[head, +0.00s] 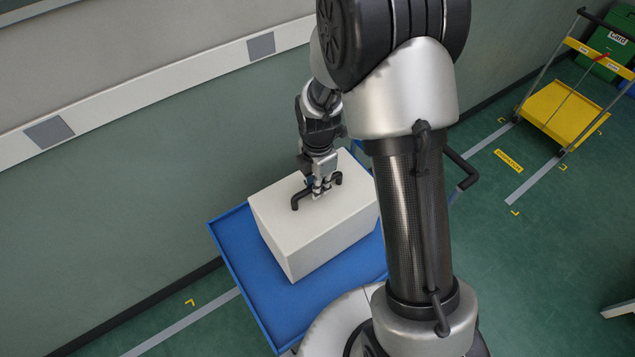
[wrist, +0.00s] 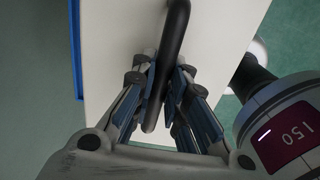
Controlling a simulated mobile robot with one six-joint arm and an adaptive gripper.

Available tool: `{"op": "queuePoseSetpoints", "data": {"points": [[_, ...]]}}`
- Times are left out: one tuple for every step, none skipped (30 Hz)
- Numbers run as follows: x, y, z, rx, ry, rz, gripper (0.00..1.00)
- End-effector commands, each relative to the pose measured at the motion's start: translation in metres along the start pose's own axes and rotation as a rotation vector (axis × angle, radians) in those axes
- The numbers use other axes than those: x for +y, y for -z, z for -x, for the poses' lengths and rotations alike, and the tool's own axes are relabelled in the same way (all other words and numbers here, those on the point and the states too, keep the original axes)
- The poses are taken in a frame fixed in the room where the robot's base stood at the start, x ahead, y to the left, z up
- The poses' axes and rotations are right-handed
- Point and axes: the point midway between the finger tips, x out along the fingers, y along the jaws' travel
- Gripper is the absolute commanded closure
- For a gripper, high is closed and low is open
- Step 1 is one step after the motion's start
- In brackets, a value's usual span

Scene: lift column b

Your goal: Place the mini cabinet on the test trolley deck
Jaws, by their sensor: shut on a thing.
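The mini cabinet (head: 300,241) is a white box with a black bar handle (head: 298,201) on its top. It is over the blue deck of a trolley (head: 247,263) in the head view; whether it rests on the deck or hangs just above it I cannot tell. My gripper (head: 320,194) comes from above and is shut on the handle. In the wrist view my gripper (wrist: 162,100) has its fingers on both sides of the black handle (wrist: 172,50), with the white top (wrist: 115,45) behind. My arm hides the cabinet's right side and part of the deck.
A yellow trolley (head: 561,108) stands at the far right near a green bin (head: 608,52). A wall (head: 110,170) runs close behind the blue trolley. Green floor (head: 540,260) is open to the right. A pale object (head: 618,311) shows at the right edge.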

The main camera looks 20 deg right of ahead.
Motion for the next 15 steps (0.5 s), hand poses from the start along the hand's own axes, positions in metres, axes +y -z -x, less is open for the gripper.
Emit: {"op": "queuePoseSetpoints", "data": {"points": [[-0.0001,0.0000,-0.0007,0.000,0.000,0.000,0.86],[0.0000,0.0000,-0.0003,0.000,0.000,0.000,0.84],[0.0000,0.0000,-0.0002,0.000,0.000,0.000,0.81],[0.0001,0.0000,-0.0001,0.000,0.000,0.000,0.79],[0.0001,0.0000,-0.0002,0.000,0.000,0.000,0.77],[0.0001,0.0000,-0.0002,0.000,0.000,0.000,0.74],[0.0001,0.0000,-0.0002,0.000,0.000,0.000,0.72],[0.0001,0.0000,-0.0003,0.000,0.000,0.000,0.70],[0.0001,0.0000,-0.0003,0.000,0.000,0.000,0.68],[0.0001,0.0000,-0.0004,0.000,0.000,0.000,0.66],[0.0001,0.0000,-0.0004,0.000,0.000,0.000,0.66],[0.0001,0.0000,-0.0004,0.000,0.000,0.000,0.66],[0.0001,0.0000,-0.0005,0.000,0.000,0.000,0.66],[0.0001,0.0000,-0.0005,0.000,0.000,0.000,0.66],[0.0000,0.0000,-0.0005,0.000,0.000,0.000,0.66]]}}
